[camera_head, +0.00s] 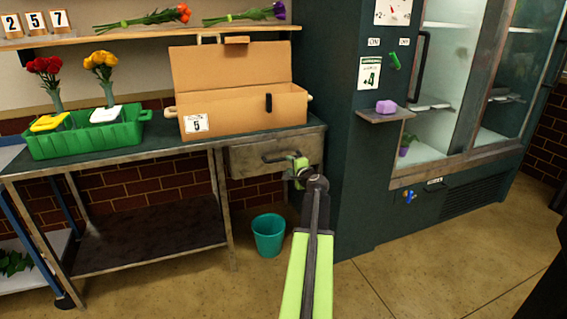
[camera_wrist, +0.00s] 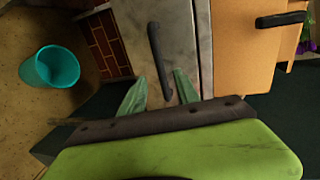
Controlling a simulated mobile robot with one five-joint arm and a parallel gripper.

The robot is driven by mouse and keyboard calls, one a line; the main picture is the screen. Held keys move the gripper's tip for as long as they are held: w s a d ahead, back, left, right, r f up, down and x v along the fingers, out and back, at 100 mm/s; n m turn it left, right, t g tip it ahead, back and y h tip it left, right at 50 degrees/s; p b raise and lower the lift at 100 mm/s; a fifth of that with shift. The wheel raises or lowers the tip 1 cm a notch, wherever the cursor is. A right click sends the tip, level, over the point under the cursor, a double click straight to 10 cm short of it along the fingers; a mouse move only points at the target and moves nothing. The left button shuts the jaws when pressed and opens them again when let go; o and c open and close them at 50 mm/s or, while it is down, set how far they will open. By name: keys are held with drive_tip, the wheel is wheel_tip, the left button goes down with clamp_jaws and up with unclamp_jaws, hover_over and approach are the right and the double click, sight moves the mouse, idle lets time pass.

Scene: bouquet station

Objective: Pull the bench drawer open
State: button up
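The bench drawer (camera_head: 246,162) is a worn grey metal front under the right end of the bench top, and it looks shut. Its dark bar handle (camera_head: 272,158) runs across the front; in the wrist view the handle (camera_wrist: 157,52) stands upright on the pale drawer front (camera_wrist: 184,38). My gripper (camera_head: 299,165) is at the handle's right end. In the wrist view my gripper (camera_wrist: 160,92) has its two green fingers spread, with the handle's end between them. A gap shows on both sides, so the fingers do not look closed on it.
A teal bucket (camera_head: 269,235) stands on the floor below the drawer. On the bench top (camera_head: 165,142) are an open cardboard box (camera_head: 245,112) and a green crate (camera_head: 85,138). A dark cabinet with glass doors (camera_head: 440,90) stands close on the right. The floor in front is clear.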

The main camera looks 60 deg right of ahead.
sight(283, 160)
drive_tip(key=b+x, duration=0.1)
drive_tip(key=x, duration=0.8)
drive_tip(key=shift+w, duration=0.1)
clamp_jaws()
idle(0.9)
